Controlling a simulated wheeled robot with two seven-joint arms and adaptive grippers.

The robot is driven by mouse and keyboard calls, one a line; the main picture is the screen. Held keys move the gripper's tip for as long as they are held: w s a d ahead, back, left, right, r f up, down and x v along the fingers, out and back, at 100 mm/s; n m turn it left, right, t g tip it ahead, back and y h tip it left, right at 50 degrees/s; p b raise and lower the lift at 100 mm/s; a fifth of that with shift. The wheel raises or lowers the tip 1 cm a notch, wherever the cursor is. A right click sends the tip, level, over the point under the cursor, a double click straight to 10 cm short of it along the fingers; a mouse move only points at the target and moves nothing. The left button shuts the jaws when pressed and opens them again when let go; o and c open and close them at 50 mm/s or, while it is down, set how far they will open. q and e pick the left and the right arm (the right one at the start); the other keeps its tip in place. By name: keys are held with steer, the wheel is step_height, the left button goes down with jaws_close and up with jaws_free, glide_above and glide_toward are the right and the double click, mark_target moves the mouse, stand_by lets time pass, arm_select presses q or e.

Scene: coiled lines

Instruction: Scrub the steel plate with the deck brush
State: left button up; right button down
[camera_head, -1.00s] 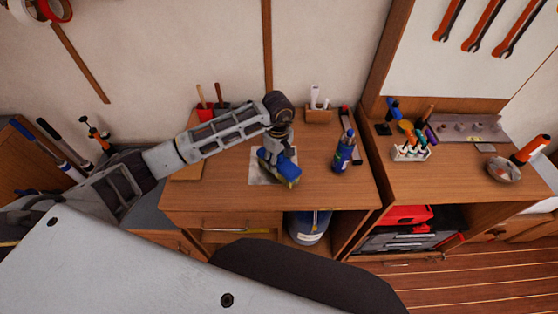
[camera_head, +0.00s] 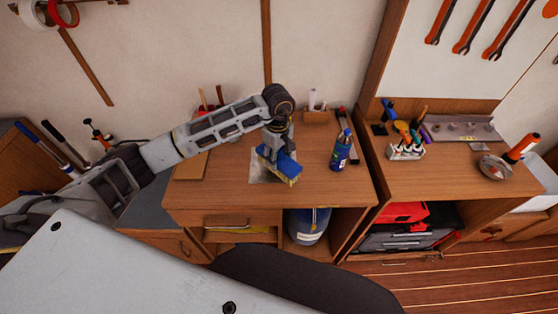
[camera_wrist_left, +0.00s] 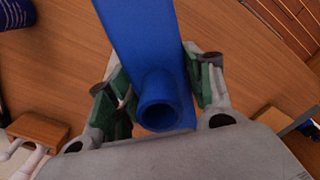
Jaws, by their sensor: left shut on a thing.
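The deck brush (camera_head: 281,164) is blue with yellow bristles below. It is over the right part of the steel plate (camera_head: 260,174), a thin grey sheet lying on the wooden desk. The bristles appear to be down at the plate, but I cannot tell whether they touch. My left gripper (camera_head: 277,143) is above the brush and shut on it. In the left wrist view, the green-padded fingers (camera_wrist_left: 162,88) flank the blue brush body (camera_wrist_left: 148,45). The brush hides part of the plate. My right gripper is not in view.
A blue bottle (camera_head: 341,150) stands right of the plate. Behind are a red cup (camera_head: 207,111) and a small wooden holder (camera_head: 318,116). A brown board (camera_head: 190,166) lies left. The right-hand bench (camera_head: 445,170) carries small tools and a bowl. The desk's front edge is bare.

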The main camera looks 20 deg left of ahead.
arm_select(q)
steer(key=shift+r+p, duration=0.6)
steer(key=shift+r, duration=1.45)
